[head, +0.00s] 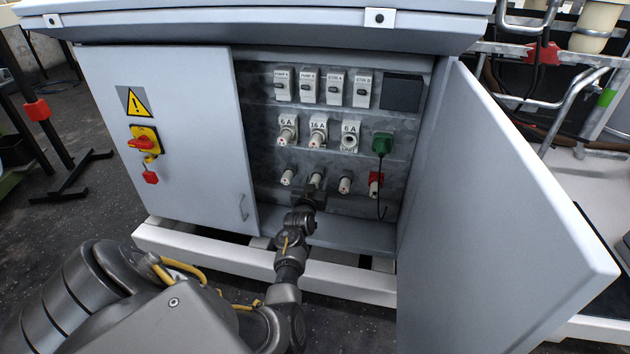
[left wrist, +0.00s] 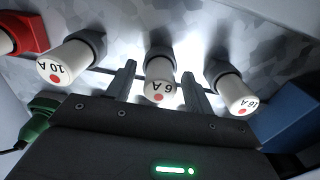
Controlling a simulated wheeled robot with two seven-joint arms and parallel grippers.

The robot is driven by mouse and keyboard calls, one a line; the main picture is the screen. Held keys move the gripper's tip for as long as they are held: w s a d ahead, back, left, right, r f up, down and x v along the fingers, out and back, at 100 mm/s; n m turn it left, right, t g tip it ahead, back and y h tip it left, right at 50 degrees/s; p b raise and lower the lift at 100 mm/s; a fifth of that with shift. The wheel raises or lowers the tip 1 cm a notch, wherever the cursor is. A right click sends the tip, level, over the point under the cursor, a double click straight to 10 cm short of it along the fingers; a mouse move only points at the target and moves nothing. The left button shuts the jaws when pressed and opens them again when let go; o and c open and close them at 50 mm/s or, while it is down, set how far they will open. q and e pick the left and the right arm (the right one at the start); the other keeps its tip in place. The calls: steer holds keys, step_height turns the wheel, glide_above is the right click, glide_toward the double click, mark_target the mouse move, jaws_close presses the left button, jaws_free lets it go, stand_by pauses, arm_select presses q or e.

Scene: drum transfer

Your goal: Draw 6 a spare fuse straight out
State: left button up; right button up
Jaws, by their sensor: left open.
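The spare 6 A fuse (head: 316,181) is a white cylinder with a red dot, seated in a dark holder in the lower row. In the left wrist view the 6 A fuse (left wrist: 160,92) shows upside down between my fingers. My left gripper (head: 314,190) is open in front of it, and in the left wrist view the left gripper (left wrist: 160,84) has one finger on each side of the fuse. Gaps show between fingers and fuse. A 10 A fuse (left wrist: 66,63) and a 16 A fuse (left wrist: 236,94) sit on either side.
The cabinet's right door (head: 500,190) stands open; the left door (head: 165,140) is shut. Above are labelled fuse holders (head: 318,132), one of them empty, and a green plug-like part (head: 382,145) with a hanging cord. A red holder (head: 376,180) ends the lower row.

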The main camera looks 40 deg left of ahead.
stand_by(0.7)
arm_select(q)
jaws_close()
steer(key=p+v, duration=0.5)
steer(key=v, duration=0.1)
stand_by(1.3)
stand_by(0.3)
